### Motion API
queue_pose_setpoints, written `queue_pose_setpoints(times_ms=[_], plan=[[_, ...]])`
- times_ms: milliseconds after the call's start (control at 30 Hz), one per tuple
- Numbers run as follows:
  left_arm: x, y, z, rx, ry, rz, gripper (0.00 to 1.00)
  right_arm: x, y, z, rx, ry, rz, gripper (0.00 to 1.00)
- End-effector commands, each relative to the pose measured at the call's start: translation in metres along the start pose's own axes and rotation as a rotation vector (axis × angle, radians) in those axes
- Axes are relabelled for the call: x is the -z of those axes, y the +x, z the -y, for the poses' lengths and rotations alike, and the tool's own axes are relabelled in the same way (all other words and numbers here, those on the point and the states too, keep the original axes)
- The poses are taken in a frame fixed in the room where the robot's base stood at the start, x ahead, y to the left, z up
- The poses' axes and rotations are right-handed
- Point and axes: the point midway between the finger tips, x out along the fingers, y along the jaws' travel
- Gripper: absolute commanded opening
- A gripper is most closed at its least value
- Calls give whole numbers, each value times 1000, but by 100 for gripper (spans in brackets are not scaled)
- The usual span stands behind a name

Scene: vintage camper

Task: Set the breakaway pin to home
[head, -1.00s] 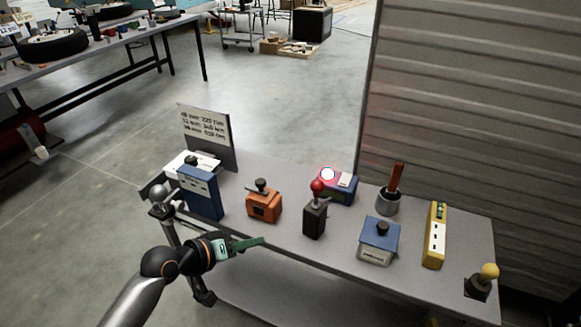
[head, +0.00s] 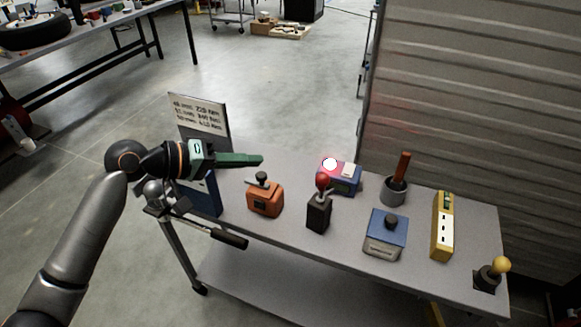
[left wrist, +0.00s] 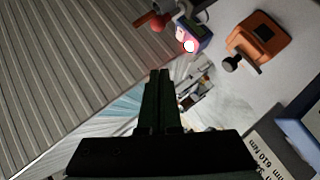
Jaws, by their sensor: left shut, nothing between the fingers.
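No label readable here names the breakaway pin, so I cannot tell which device on the bench carries it. Candidates are an orange box (head: 265,199) with a dark knob on top, a blue box (head: 386,236) with a black knob, and a black box (head: 318,215) with a red-ball lever. My left gripper (head: 259,160), with green fingers, is shut and empty, raised above the left part of the bench and level. In the left wrist view its fingers (left wrist: 160,76) point past the orange box (left wrist: 264,36), apart from it. My right gripper is not in view.
On the bench (head: 285,236) also stand a box with a lit button (head: 342,178), a cup with a red-brown handle (head: 393,192), a yellow strip (head: 442,228) and a yellow-ball lever (head: 490,275). A sign (head: 203,118) and tall blue box (head: 206,194) stand left. A ribbed wall (head: 475,100) rises behind.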

Motion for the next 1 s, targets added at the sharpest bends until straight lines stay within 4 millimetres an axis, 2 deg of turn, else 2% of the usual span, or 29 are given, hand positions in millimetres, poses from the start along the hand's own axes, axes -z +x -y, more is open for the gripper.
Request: queue_pose_setpoints(times_ms=[167,533,700,1000], plan=[[0,22,-2,-4,-1,2,0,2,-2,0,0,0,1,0],[0,100,-2,-1,1,2,0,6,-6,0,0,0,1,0],[-19,117,-1,-1,-1,2,0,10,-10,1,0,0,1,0],[-29,126,0,0,1,-1,0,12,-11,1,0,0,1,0]])
